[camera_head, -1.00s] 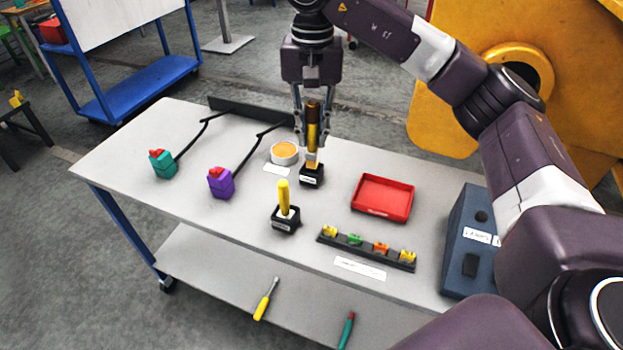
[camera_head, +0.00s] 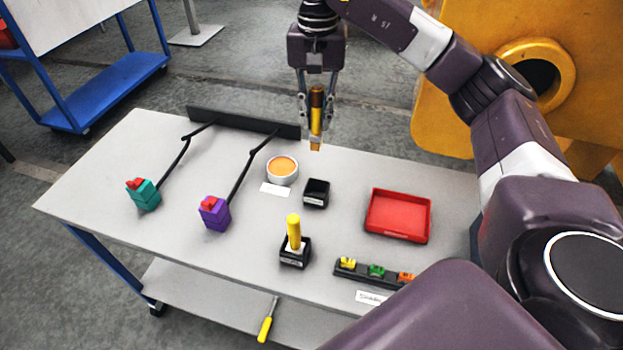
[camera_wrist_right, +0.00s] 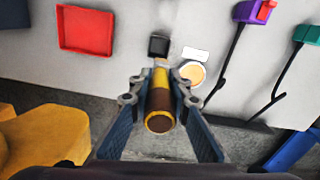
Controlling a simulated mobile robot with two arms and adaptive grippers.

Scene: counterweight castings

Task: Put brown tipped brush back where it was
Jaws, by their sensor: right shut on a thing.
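My right gripper (camera_head: 317,116) is shut on the brown tipped brush (camera_head: 316,97), which has a yellow handle and a dark brown upper end. The brush is upright, bristles down, in the air behind the small square black holder (camera_head: 316,195). The holder is empty and stands on the table. In the right wrist view, the brush (camera_wrist_right: 160,108) sits between the gripper fingers (camera_wrist_right: 161,100), and the black holder (camera_wrist_right: 158,46) is beyond its far end. A second black holder (camera_head: 294,257) at the front has a yellow-handled tool (camera_head: 294,232) standing in it. My left gripper is not in view.
On the table (camera_head: 100,190), a round orange-filled dish (camera_head: 283,168) is left of the empty holder, and a red tray (camera_head: 398,215) is right. Purple (camera_head: 215,216) and teal (camera_head: 145,196) blocks stand left with black rods. A black rack (camera_head: 365,272) with coloured pieces is at the front.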

